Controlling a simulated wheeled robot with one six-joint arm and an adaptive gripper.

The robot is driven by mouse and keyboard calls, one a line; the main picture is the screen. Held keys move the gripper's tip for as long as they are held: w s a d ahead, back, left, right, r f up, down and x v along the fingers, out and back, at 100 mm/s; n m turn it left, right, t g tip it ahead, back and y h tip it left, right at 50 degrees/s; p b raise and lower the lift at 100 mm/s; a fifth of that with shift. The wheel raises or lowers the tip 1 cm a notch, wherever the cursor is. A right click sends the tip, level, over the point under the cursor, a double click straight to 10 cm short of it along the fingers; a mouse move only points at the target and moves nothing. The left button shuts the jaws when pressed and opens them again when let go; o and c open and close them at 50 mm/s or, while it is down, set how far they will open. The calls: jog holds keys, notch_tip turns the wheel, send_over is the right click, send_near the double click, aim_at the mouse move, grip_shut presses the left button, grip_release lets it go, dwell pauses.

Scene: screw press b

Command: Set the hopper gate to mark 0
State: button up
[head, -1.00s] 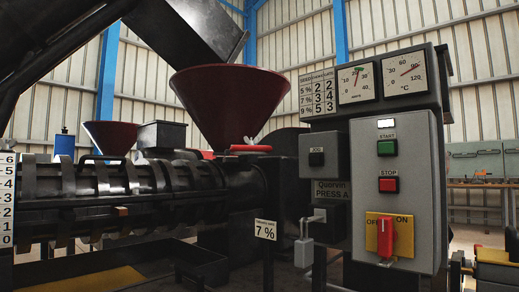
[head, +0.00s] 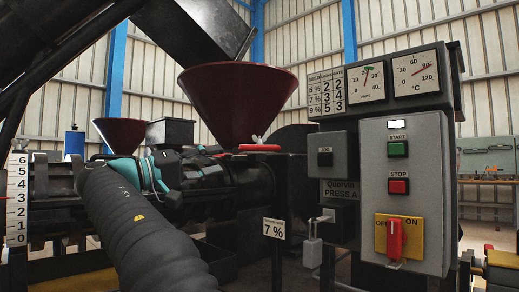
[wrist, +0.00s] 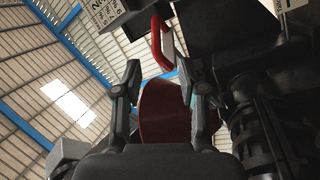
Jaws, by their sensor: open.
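The dark red hopper (head: 238,95) stands on the press barrel. At its foot is a flat red gate handle (head: 260,147) with a pale wing-shaped piece (head: 258,139) above it. The gate's own marks cannot be read. In the wrist view a red loop (wrist: 156,45), which looks like this handle, is ahead of and just above my fingertips, and the hopper (wrist: 165,112) shows between the fingers. My gripper (wrist: 160,75) is open and empty, apart from the handle.
A control panel (head: 403,230) with START, STOP and a red switch stands right. A 0-to-6 scale (head: 17,200) stands far left. The barrel (wrist: 265,120) lies close on the right in the wrist view.

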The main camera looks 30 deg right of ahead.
aim_at(257, 149)
jog(key=x, duration=1.3)
jog(key=shift+s+d+r+p, duration=0.15)
jog(key=shift+d+r+p, duration=0.15)
jog(key=shift+r, duration=0.1)
jog(key=shift+a, duration=0.1)
grip_shut()
